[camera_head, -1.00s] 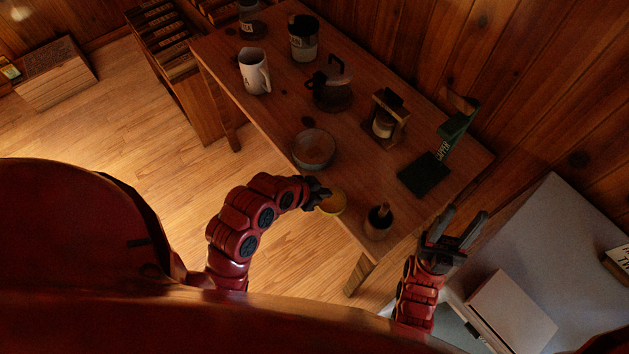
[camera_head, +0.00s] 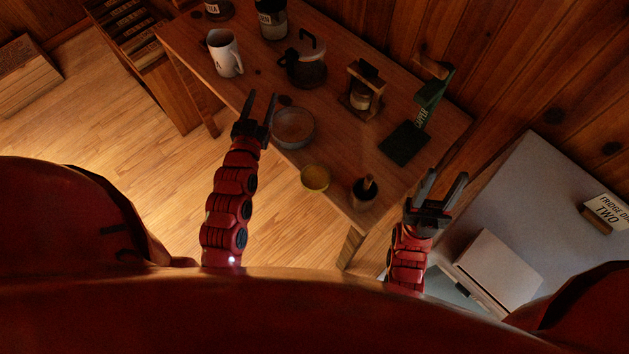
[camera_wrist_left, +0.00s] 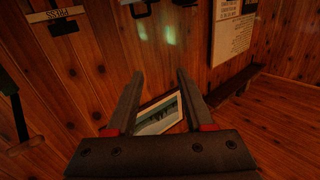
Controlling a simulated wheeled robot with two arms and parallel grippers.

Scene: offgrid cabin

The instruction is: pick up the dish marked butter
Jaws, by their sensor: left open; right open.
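A small yellow dish (camera_head: 315,178) stands near the front edge of the wooden table (camera_head: 190,50) in the head view; no butter marking can be read on it. My left gripper (camera_head: 260,108) is open and empty, left of the dish and beside a grey bowl (camera_head: 293,128). In the left wrist view the open fingers (camera_wrist_left: 157,95) point toward a wood wall, with nothing between them that I can tell is held. My right gripper (camera_head: 441,189) is open and empty, right of the dish, beyond the table's near right corner.
A dark cup with a wooden handle (camera_head: 363,192) stands right of the dish. A white mug (camera_head: 224,53), a glass coffee pot (camera_head: 305,65), a wooden stand (camera_head: 361,92) and a green stand (camera_head: 406,144) are farther back. A grey fridge top (camera_head: 535,200) is at right.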

